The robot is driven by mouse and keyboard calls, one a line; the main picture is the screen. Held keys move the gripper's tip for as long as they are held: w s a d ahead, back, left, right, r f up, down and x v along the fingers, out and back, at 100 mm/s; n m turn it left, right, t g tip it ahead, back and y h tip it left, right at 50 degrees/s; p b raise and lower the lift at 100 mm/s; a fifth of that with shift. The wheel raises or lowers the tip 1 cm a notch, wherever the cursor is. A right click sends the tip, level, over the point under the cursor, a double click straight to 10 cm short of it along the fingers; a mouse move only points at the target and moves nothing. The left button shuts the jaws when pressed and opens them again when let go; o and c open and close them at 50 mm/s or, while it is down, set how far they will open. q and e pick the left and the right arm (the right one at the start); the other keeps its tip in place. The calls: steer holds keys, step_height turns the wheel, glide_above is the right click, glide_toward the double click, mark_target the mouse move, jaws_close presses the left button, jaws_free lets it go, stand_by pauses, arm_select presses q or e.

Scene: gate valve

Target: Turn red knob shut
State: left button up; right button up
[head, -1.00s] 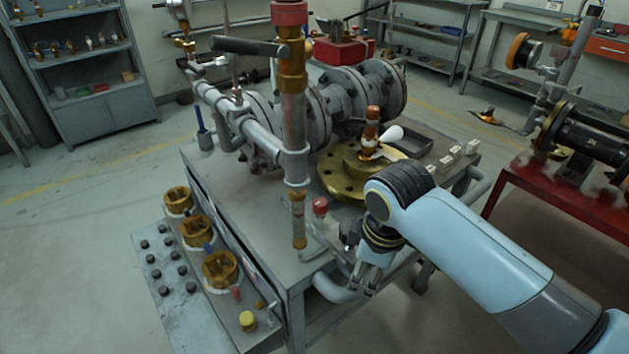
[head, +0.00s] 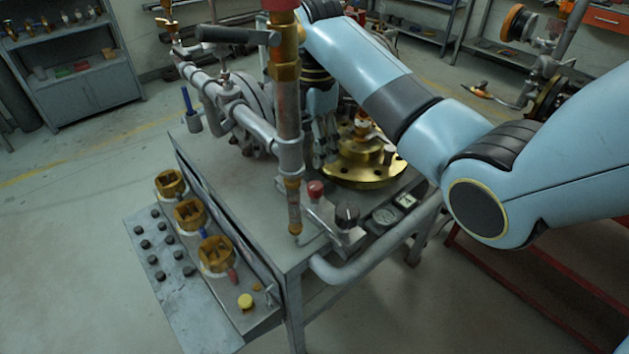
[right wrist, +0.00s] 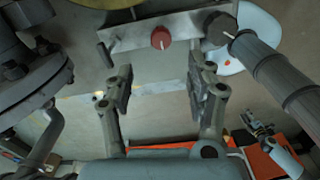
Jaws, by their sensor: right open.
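The red knob (head: 316,189) stands on a small grey block near the front corner of the bench, just right of the upright pipe. In the right wrist view the red knob (right wrist: 160,38) is ahead of the fingers, in line with the gap between them. My right gripper (head: 326,137) is behind the pipe and beyond the knob, apart from it and partly hidden. In its wrist view, my right gripper (right wrist: 163,90) is open and empty. A small light-blue arm with a grey gripper (right wrist: 256,128) shows at lower right, apparently my left; its jaws are unclear.
The upright pipe (head: 289,125) stands close beside the knob. A black knob (head: 347,214) sits to its right, with a gauge (head: 385,215) beyond. The brass flange (head: 365,172) lies behind. Brass fittings (head: 190,213) line the left ledge.

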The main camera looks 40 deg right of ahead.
mark_target(315, 185)
step_height(315, 185, down, 10)
steer(key=shift+s+f+b, duration=0.1)
steer(key=shift+f+b, duration=0.05)
steer(key=shift+b, duration=0.15)
jaws_close()
stand_by(0.3)
